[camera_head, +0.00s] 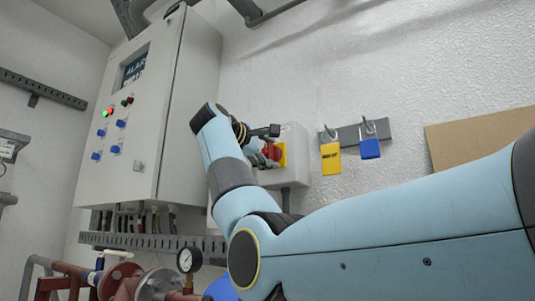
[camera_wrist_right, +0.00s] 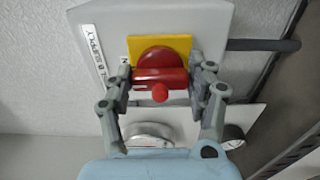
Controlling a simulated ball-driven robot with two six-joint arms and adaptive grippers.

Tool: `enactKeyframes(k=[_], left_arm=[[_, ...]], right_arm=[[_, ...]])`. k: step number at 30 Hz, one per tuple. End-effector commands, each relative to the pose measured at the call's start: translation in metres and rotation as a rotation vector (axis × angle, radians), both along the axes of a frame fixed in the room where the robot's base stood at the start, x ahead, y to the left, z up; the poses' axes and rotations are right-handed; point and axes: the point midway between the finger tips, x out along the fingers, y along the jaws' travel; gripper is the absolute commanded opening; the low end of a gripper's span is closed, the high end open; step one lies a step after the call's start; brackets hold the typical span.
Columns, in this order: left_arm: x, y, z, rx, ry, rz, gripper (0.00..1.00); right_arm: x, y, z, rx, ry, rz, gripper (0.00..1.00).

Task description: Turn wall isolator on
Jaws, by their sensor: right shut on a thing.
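The wall isolator is a pale grey box (camera_head: 297,143) on the wall, with a yellow plate (camera_head: 282,155) and a red rotary handle (camera_head: 270,152). In the right wrist view the box (camera_wrist_right: 205,18) carries the yellow plate (camera_wrist_right: 133,52) and the red handle (camera_wrist_right: 160,76), whose bar runs across the picture. My right gripper (camera_wrist_right: 160,80) is shut on the red handle, one finger at each end of the bar. In the head view my right gripper (camera_head: 264,147) partly hides the handle. My left gripper is not in view.
A control cabinet (camera_head: 150,105) with lit indicators and blue switches stands left of the isolator. A pressure gauge (camera_head: 188,260) and red pipes are below.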

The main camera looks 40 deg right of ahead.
Motion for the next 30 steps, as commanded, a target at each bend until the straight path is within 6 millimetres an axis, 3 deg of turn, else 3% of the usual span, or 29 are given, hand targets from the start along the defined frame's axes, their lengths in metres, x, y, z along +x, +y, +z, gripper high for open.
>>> enactKeyframes(k=[17,18,21,23,30], left_arm=[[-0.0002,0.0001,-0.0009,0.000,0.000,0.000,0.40],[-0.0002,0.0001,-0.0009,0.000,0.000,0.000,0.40],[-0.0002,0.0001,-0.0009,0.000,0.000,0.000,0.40],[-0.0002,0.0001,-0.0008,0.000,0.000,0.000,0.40],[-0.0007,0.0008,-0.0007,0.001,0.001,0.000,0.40]], right_arm=[[0.0003,0.0001,-0.0031,0.017,-0.026,-0.002,0.24],[0.0004,0.0002,-0.0031,0.017,-0.026,-0.002,0.59],[0.0004,0.0002,-0.0028,0.016,-0.027,-0.001,0.72],[0.0003,0.0001,-0.0024,0.016,-0.027,-0.001,0.80],[0.0001,0.0002,-0.0014,0.015,-0.027,-0.001,0.81]])
